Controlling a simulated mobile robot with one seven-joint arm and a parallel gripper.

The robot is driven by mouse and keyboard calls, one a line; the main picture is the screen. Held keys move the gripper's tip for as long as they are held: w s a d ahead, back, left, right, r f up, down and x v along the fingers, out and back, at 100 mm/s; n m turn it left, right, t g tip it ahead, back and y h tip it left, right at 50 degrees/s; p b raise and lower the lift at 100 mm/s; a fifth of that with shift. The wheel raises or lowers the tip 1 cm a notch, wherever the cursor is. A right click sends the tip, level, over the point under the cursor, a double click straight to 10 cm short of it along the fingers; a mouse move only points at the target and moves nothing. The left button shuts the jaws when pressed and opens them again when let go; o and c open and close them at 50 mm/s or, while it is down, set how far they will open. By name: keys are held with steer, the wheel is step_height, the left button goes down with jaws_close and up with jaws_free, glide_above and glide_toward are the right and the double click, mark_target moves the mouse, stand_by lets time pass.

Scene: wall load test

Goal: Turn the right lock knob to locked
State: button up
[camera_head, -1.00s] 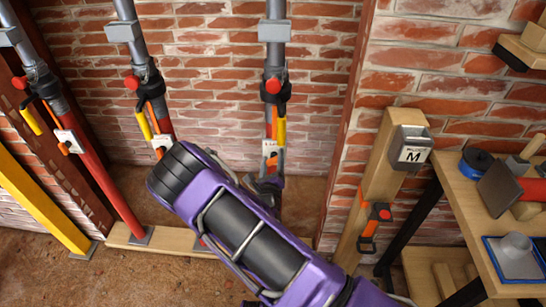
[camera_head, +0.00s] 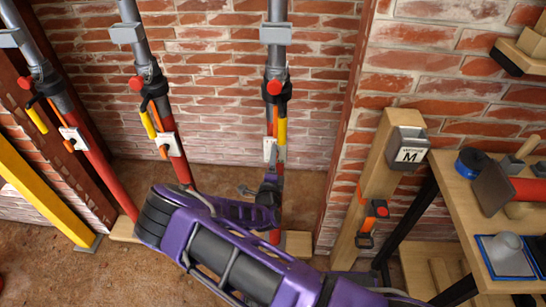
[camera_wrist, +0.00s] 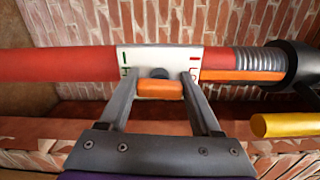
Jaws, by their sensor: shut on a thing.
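The right prop is an upright post (camera_head: 277,62), grey above and red and yellow below, with a white lock plate (camera_head: 269,149) on it. In the wrist view the plate (camera_wrist: 128,60) shows green marks on its left and red marks on its right. The orange lock knob (camera_wrist: 160,89) stands in front of the plate, its long side along the post. My gripper (camera_wrist: 160,84) is shut on the knob, one finger at each end. In the head view my gripper (camera_head: 270,170) is at the plate from below, and the knob is hard to make out.
A middle prop (camera_head: 158,100) and a left prop (camera_head: 65,105) stand to the left, with similar plates. A yellow beam (camera_head: 40,200) leans at far left. A yellow handle (camera_wrist: 285,124) is close to the right finger. A workbench (camera_head: 470,225) with tools stands at right.

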steer(key=shift+n, duration=0.6)
steer(key=o, duration=1.4)
steer(key=shift+s, duration=0.1)
steer(key=s, duration=1.7)
steer(key=shift+s+a, duration=0.15)
steer(key=shift+a, duration=0.1)
